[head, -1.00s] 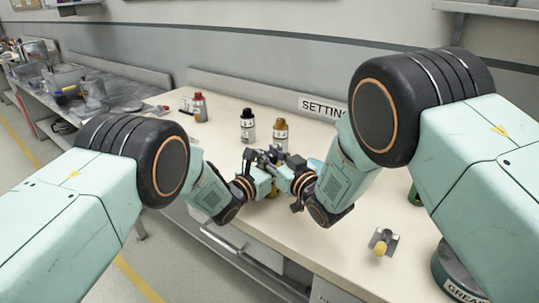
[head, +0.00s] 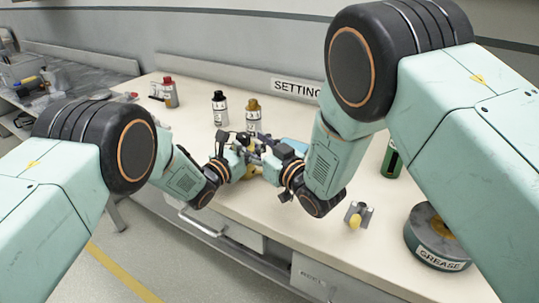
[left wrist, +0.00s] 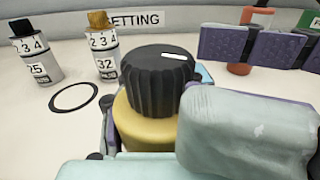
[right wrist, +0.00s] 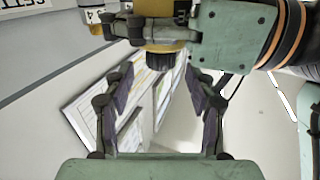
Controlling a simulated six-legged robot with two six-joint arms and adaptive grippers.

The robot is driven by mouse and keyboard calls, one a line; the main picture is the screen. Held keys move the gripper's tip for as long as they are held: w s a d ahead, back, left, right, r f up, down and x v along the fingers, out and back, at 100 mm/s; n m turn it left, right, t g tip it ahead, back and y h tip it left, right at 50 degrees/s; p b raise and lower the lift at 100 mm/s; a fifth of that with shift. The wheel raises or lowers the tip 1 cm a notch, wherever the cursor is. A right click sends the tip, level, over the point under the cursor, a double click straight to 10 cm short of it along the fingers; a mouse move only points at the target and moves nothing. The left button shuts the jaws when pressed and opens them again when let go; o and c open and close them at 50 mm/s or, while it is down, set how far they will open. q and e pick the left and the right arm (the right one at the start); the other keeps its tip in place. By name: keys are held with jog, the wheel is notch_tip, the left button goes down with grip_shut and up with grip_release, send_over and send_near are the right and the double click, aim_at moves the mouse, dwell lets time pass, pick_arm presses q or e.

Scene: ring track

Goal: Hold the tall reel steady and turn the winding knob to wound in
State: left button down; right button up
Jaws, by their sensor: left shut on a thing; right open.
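The tall reel shows in the left wrist view as a yellow body (left wrist: 146,127) topped by a black ribbed winding knob (left wrist: 157,78) with a white mark pointing right. My left gripper (head: 243,160) is shut on the yellow body, below the knob. My right gripper (head: 268,150) is open close by. In the right wrist view the dark knob (right wrist: 163,63) shows between and just beyond the right gripper's spread fingers (right wrist: 160,85), apart from both. In the head view my grippers hide much of the reel (head: 252,171).
Bottles with a black cap (head: 220,109) and a gold cap (head: 253,117) stand behind the reel, and a red-capped one (head: 169,92) farther left. A small metal holder with a yellow part (head: 357,215), a green can (head: 391,160) and a grease tin (head: 436,240) are right. The front bench edge is clear.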

jog(key=v, duration=0.7)
jog(key=shift+s, duration=0.25)
jog(key=shift+d, duration=0.1)
jog(key=n+g+y, duration=0.7)
jog(key=n+g, duration=0.1)
jog(key=g, duration=0.1)
send_near(242, 135)
jog(key=x, duration=1)
jog(key=shift+f, duration=0.2)
